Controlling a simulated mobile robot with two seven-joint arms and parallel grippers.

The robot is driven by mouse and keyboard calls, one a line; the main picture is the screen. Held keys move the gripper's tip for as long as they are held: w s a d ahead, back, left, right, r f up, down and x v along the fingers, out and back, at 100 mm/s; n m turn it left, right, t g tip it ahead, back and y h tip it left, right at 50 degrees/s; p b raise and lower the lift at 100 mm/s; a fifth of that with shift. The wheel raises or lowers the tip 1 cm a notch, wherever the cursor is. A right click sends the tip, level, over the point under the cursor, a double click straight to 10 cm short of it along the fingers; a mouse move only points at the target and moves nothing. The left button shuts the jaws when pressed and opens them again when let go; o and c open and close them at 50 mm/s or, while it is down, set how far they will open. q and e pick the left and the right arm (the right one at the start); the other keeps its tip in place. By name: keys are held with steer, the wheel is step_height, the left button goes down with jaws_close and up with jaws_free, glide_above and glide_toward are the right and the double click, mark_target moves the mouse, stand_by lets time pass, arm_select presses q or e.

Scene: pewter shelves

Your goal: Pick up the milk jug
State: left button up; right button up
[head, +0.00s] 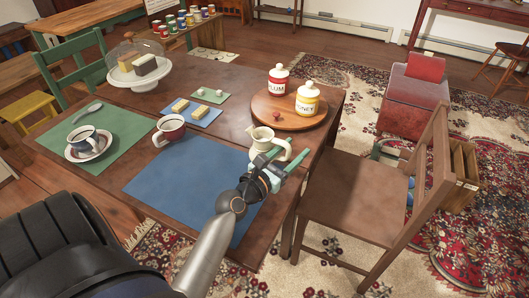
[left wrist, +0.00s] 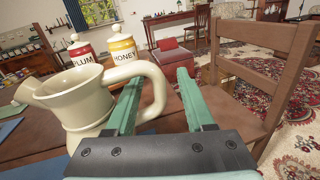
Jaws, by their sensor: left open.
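The cream milk jug (head: 262,142) stands upright on the wooden table, near the right edge of the blue placemat. It fills the left of the left wrist view (left wrist: 82,100), spout to the left and loop handle to the right. My left gripper (head: 288,158) is at the jug's handle side. In the left wrist view its green fingers (left wrist: 160,90) are open. The outer part of the handle appears between them, with the left finger over the handle's opening. Whether either finger touches the handle is unclear. My right gripper is not in view.
A round wooden tray (head: 272,117) behind the jug holds the red plum jar (head: 277,82) and yellow honey jar (head: 307,99). A wooden chair (head: 365,205) stands close on the right. A mug (head: 170,130) is to the left; the blue placemat (head: 185,180) in front is mostly bare.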

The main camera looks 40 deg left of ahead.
arm_select(q)
steer(key=shift+w, duration=0.6)
steer(key=shift+c, duration=0.4)
jaws_close()
stand_by(0.6)
